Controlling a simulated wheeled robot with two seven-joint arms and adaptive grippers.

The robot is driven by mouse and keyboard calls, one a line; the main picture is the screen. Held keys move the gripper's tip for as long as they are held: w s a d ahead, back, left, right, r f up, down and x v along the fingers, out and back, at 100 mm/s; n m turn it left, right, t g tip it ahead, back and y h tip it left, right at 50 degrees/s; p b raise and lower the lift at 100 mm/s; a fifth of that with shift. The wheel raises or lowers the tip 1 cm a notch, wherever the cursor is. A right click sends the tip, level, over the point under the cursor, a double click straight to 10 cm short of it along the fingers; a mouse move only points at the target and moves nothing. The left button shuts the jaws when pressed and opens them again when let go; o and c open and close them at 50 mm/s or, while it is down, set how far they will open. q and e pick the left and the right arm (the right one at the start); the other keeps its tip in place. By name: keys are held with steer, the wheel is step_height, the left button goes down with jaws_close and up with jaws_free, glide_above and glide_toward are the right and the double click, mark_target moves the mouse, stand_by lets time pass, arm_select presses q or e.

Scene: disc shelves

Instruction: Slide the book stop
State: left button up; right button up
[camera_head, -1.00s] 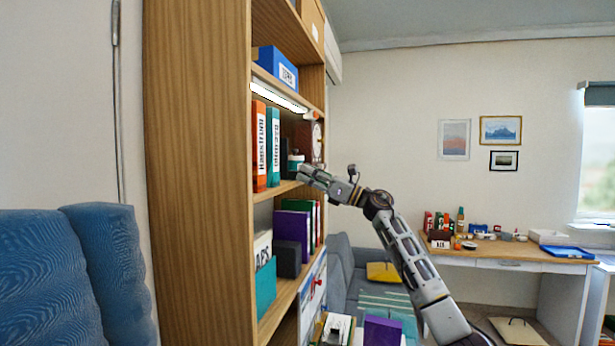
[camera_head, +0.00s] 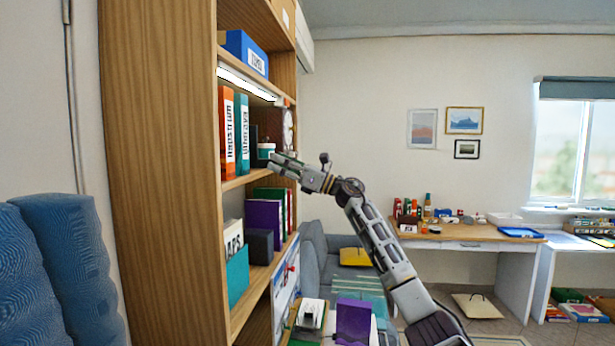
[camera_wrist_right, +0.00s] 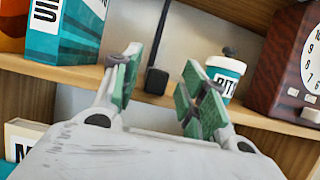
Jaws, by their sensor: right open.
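A dark book stop (camera_wrist_right: 156,80), a thin upright with a block-like foot, stands on the middle shelf. It is right of the teal binder (camera_wrist_right: 66,28), with a gap between them in the right wrist view. In the head view the binder (camera_head: 242,135) stands beside an orange binder (camera_head: 227,132). My right gripper (camera_head: 276,160) is at the front of this shelf. In the wrist view its two green-padded fingers (camera_wrist_right: 162,62) are apart and empty, with the book stop showing between them, beyond the tips. I cannot judge the remaining distance. My left gripper is out of view.
A teal jar (camera_wrist_right: 225,75) stands just right of the right finger, and a brown clock (camera_wrist_right: 290,60) is beyond it. The shelf edge (camera_wrist_right: 75,75) runs under the fingers. The lower shelf holds a purple binder (camera_head: 264,222) and other files. A desk (camera_head: 465,233) stands right.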

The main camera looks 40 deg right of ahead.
steer(key=v, duration=1.1)
steer(key=shift+d, duration=0.15)
stand_by(0.4)
steer(key=shift+s, duration=0.2)
stand_by(0.6)
